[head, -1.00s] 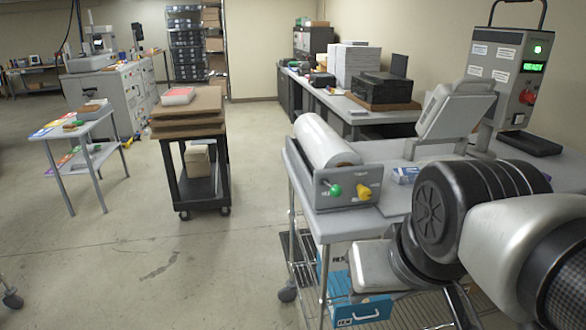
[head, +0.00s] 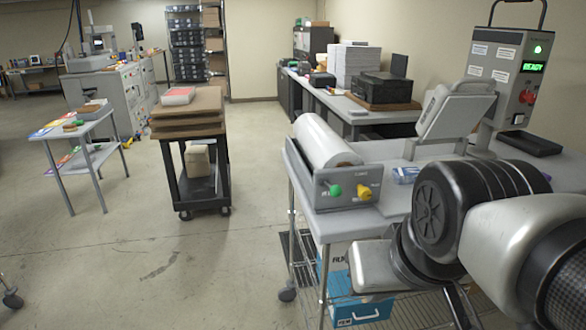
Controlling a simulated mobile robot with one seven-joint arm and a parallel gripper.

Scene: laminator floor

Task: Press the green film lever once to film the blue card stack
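The green film lever (head: 334,190) is a green knob on the front panel of the grey film unit (head: 318,200), below a white film roll (head: 325,142). A yellow knob (head: 365,193) sits to its right on the same panel. A small blue-and-white stack (head: 405,175), perhaps the blue card stack, lies on the table right of the panel, partly hidden by my arm. My arm fills the lower right. My gripper's fingers cannot be made out, and nothing is seen touching the green lever.
The laminator's tilted grey part (head: 456,110) and a control box (head: 506,80) with a green READY display stand behind my arm. A blue film box (head: 360,300) is on the wire shelf below. A cart with brown boards (head: 190,110) stands left; open floor lies between.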

